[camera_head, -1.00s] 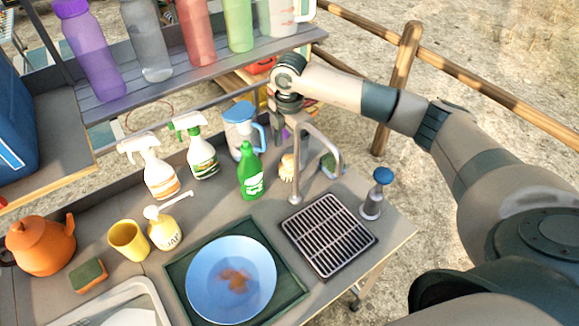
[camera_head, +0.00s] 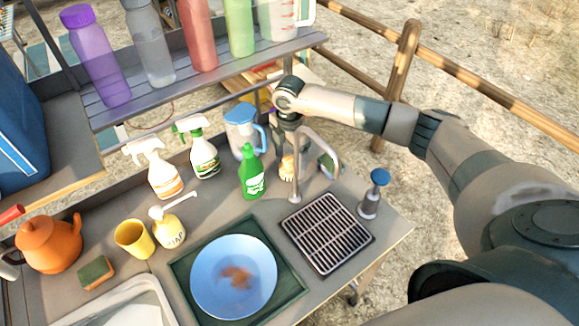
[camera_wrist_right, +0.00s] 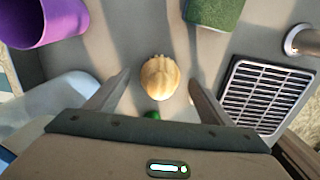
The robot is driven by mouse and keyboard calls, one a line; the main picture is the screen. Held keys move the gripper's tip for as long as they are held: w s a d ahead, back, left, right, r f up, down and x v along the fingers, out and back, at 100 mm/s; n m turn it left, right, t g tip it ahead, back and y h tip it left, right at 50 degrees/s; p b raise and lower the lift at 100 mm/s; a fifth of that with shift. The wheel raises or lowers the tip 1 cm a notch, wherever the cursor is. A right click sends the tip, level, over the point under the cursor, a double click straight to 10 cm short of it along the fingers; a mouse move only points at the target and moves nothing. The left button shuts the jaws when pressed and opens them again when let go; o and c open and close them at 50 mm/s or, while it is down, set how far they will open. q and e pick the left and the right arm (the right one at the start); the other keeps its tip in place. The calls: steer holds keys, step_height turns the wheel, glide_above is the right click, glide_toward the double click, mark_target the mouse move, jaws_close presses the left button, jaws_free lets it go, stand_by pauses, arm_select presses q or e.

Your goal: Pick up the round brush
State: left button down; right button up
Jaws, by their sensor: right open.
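The round brush (camera_head: 287,167) is a small tan wooden brush standing on the counter behind the tap, partly hidden by it and by my arm. In the right wrist view the brush (camera_wrist_right: 160,77) shows from above, centred between the fingertips. My right gripper (camera_wrist_right: 158,80) is open and points down over it, with a gap on each side. In the head view my right gripper (camera_head: 288,148) hangs just above the brush. I cannot tell how far its tips are above the counter. My left gripper is not in view.
Close by stand a green bottle (camera_head: 251,173), a blue-lidded jug (camera_head: 240,130), a tap (camera_head: 297,165) and a green sponge-like block (camera_head: 328,165). A drain rack (camera_head: 328,235) and blue-topped dispenser (camera_head: 374,195) are at right. The shelf (camera_head: 200,80) with bottles is behind.

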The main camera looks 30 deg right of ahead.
mark_target(290, 157)
steer(key=shift+c, duration=0.3)
steer(key=c, duration=1.1)
steer(key=shift+r, duration=0.2)
steer(key=shift+r+b, duration=0.6)
steer(key=shift+b, duration=0.05)
step_height(290, 157, up, 2)
steer(key=shift+d+r+b, duration=0.1)
steer(key=shift+r+b, duration=0.15)
steer(key=shift+b, duration=0.55)
steer(key=s+d+r+b, duration=0.1)
steer(key=s+d+r, duration=0.1)
steer(key=s, duration=0.1)
steer(key=s+d+r+b, duration=0.1)
steer(key=s+d+r, duration=0.1)
steer(key=s+d, duration=0.1)
steer(key=s+d+r+b, duration=0.2)
steer(key=s+r, duration=0.1)
steer(key=shift+d, duration=0.15)
